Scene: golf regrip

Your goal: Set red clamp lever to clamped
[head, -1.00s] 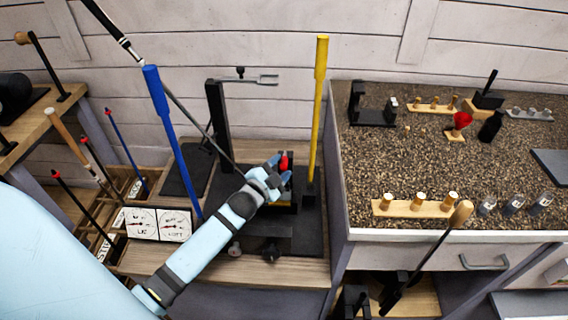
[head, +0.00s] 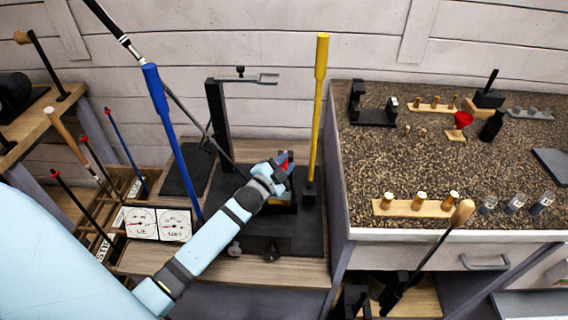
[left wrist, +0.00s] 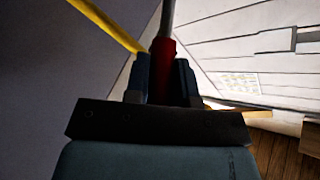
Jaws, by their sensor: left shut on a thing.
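The red clamp lever (head: 285,165) shows as a small red tip at my left gripper in the head view. In the left wrist view the red lever (left wrist: 162,72) stands between the two fingers, with a grey rod rising from it. My left gripper (head: 280,172) is shut on the red lever; its fingers also show in the left wrist view (left wrist: 160,80). The black clamp base (head: 290,235) lies under the gripper on the wooden bench. The clamp body is mostly hidden by my gripper and arm. My right gripper is not in view.
A yellow upright stick (head: 318,110) stands just right of the gripper. A blue upright stick (head: 170,140) and two dials (head: 158,223) are to the left. A black post (head: 217,115) rises behind. A pebbled counter (head: 400,165) lies to the right.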

